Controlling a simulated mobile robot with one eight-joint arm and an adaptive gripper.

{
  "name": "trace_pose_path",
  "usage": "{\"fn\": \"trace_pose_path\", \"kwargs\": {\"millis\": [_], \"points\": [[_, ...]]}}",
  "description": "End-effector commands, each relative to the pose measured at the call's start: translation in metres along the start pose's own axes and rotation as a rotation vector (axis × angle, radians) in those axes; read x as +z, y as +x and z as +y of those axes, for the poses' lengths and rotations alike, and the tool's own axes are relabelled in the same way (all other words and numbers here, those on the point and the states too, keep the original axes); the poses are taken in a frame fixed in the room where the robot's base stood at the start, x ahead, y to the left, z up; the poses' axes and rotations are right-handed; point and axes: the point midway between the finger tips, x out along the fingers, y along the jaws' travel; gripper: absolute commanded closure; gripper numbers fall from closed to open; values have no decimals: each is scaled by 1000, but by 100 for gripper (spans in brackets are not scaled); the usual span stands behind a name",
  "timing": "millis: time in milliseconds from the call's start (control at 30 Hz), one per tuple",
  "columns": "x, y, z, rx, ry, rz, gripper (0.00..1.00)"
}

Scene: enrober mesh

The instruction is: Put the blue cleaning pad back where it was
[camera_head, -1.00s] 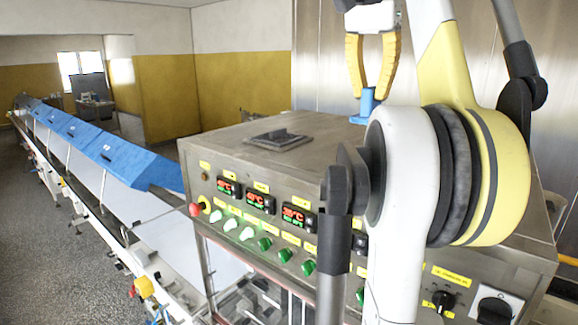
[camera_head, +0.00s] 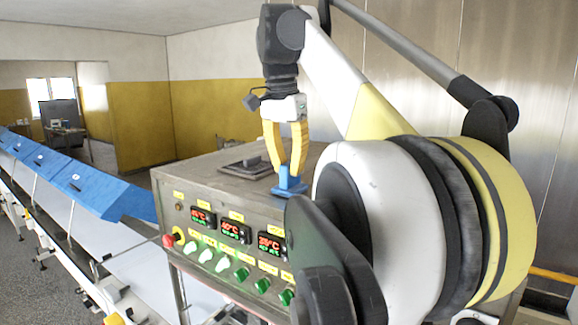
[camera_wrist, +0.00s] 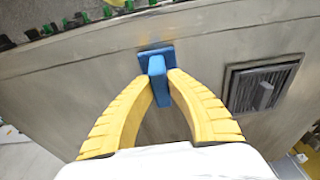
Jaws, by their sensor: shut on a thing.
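My gripper (camera_head: 288,168) has yellow fingers shut on the upright handle of the blue cleaning pad (camera_head: 290,188). In the head view the pad is at the front part of the steel cabinet's top (camera_head: 215,172), to the right of the dark vent. In the wrist view the pad (camera_wrist: 156,62) shows between the fingertips (camera_wrist: 161,84), its flat base near the panel edge of the top. I cannot tell whether the base touches the surface.
A dark framed vent with a raised handle (camera_head: 248,166) sits on the cabinet top. The cabinet front carries red displays (camera_head: 236,231) and green knobs (camera_head: 241,274). A conveyor with blue covers (camera_head: 92,190) runs along the left. Bare top lies between pad and vent.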

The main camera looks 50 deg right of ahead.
Motion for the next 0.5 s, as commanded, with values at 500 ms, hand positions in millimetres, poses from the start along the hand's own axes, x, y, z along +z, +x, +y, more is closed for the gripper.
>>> {"fn": "trace_pose_path", "kwargs": {"millis": [500], "points": [[0,2,0,0,0,0,64]]}}
